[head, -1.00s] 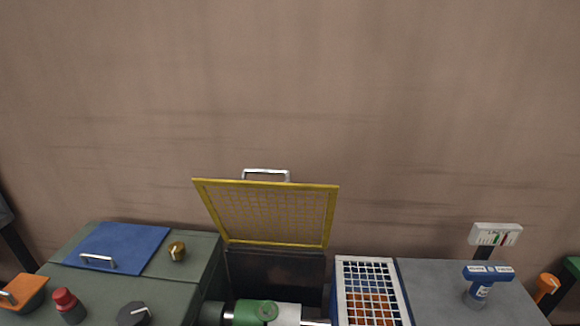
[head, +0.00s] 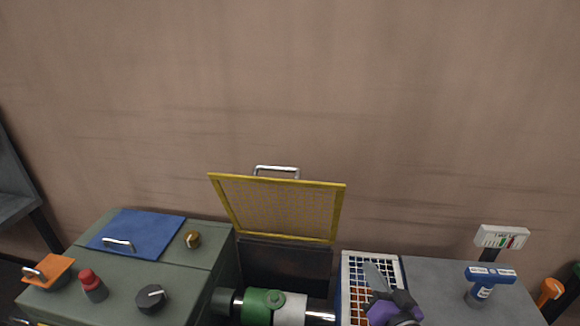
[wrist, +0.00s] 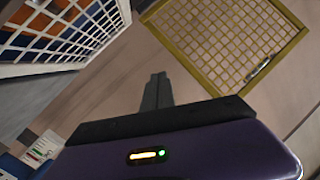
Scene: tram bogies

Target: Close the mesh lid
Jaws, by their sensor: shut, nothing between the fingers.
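The mesh lid (head: 282,207) has a yellow frame and stands raised, tilted back at the rear of a dark open bay (head: 285,268). Its silver handle (head: 276,170) is on its upper edge. My gripper (head: 375,275) shows at the lower right of the bay, over the white grid crate, apart from the lid. In the wrist view its fingers (wrist: 157,88) are together and empty.
A blue hatch (head: 138,233) and knobs are on the green cabinet at left. A blue-handled tool (head: 484,281) stands on the grey top at right.

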